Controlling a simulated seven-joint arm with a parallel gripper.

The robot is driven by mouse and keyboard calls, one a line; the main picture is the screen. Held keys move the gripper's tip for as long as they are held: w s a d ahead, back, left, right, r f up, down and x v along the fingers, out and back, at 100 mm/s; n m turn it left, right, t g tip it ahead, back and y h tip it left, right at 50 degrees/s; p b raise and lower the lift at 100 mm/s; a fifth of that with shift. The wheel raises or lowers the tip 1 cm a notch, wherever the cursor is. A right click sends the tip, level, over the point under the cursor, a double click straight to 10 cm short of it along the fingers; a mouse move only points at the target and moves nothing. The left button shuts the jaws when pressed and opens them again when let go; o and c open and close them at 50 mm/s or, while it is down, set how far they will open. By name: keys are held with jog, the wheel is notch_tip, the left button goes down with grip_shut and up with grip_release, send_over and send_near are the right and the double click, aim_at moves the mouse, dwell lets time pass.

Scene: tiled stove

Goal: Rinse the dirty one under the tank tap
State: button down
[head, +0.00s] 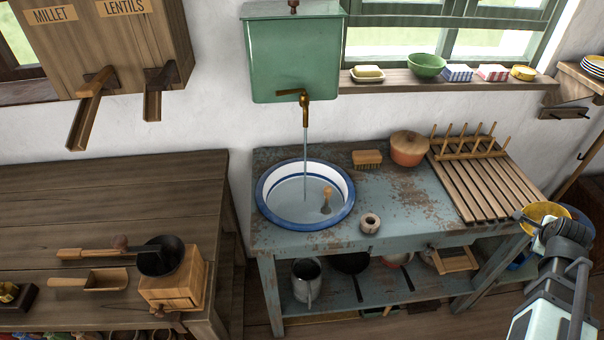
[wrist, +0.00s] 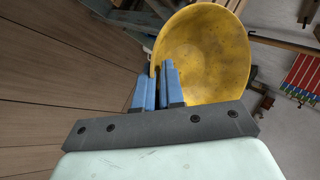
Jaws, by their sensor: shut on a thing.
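A yellow bowl with dark specks (wrist: 205,55) fills the middle of the wrist view. My gripper (wrist: 166,78) is shut on its rim with blue finger pads. In the head view the yellow bowl (head: 543,212) is at the right, by the front right corner of the blue washstand, with my gripper (head: 545,232) at its near side. The green tank (head: 292,60) hangs on the wall. Its brass tap (head: 298,96) runs a thin stream of water (head: 305,150) into the white basin with blue rim (head: 272,177). The bowl is well to the right of the stream.
A windowsill (head: 400,84) holds a green bowl (head: 427,65). A wooden table (head: 110,200) stands left.

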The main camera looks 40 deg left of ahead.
jog(key=shift+s+a, duration=0.2)
jog(key=shift+s+a, duration=0.2)
jog(key=shift+s, duration=0.05)
jog(key=shift+w+d, duration=0.15)
jog(key=shift+w, duration=0.05)
dwell(0.3)
jog(key=shift+w+d, duration=0.25)
jog(key=shift+s+a, duration=0.1)
jog(key=shift+s+a, duration=0.3)
jog(key=shift+s, duration=0.05)
jog(key=shift+w+d, duration=0.1)
jog(key=shift+w, duration=0.05)
dwell(0.5)
jog(key=shift+w+d, duration=0.3)
jog(key=shift+s+a, duration=0.15)
dwell(0.3)
